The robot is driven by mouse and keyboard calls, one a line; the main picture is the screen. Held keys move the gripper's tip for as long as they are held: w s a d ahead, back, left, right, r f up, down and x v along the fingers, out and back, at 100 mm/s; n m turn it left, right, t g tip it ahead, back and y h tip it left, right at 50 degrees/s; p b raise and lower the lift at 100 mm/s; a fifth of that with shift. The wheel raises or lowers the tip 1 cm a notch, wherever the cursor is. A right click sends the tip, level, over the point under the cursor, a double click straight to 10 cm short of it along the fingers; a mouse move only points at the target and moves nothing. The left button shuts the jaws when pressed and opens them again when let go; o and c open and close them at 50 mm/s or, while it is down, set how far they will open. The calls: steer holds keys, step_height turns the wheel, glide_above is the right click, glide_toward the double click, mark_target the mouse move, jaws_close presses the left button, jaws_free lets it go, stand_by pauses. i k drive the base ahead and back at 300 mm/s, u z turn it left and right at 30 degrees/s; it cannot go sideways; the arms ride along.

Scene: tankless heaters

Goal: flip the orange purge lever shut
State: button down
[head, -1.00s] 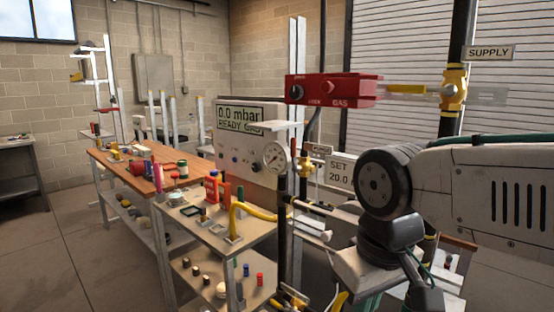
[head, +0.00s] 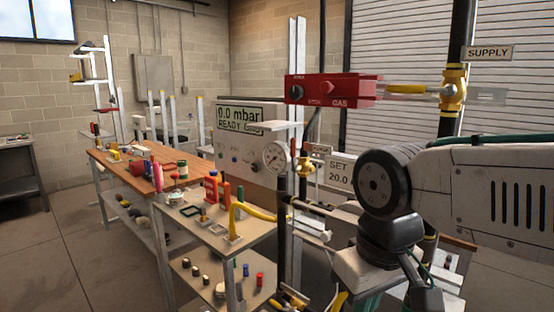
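A small orange-yellow valve fitting (head: 305,164) sits beside the round pressure gauge, below the red gas box. A small tag (head: 321,149) hangs just right of it; its print is too small to read surely. The fitting is tiny here, so I cannot tell the purge lever's exact angle. My arm (head: 470,190) comes in from the right and bends downward at its dark round joint, to the right of the fitting. My gripper is not recognisable in the head view.
A red gas box (head: 330,90) and the yellow supply valve (head: 453,88) stand above my arm. The panel (head: 245,150) reads 0.0 mbar, with a gauge (head: 275,156) at its corner. A cluttered wooden bench (head: 118,165) and shelf cart (head: 205,228) stand left. Floor at lower left is clear.

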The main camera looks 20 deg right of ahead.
mark_target(295, 169)
steer(key=k, duration=0.65)
steer(key=u, duration=0.5)
steer(key=i, duration=0.35)
steer(key=u, duration=0.55)
steer(key=i, duration=1.35)
steer(key=z, duration=1)
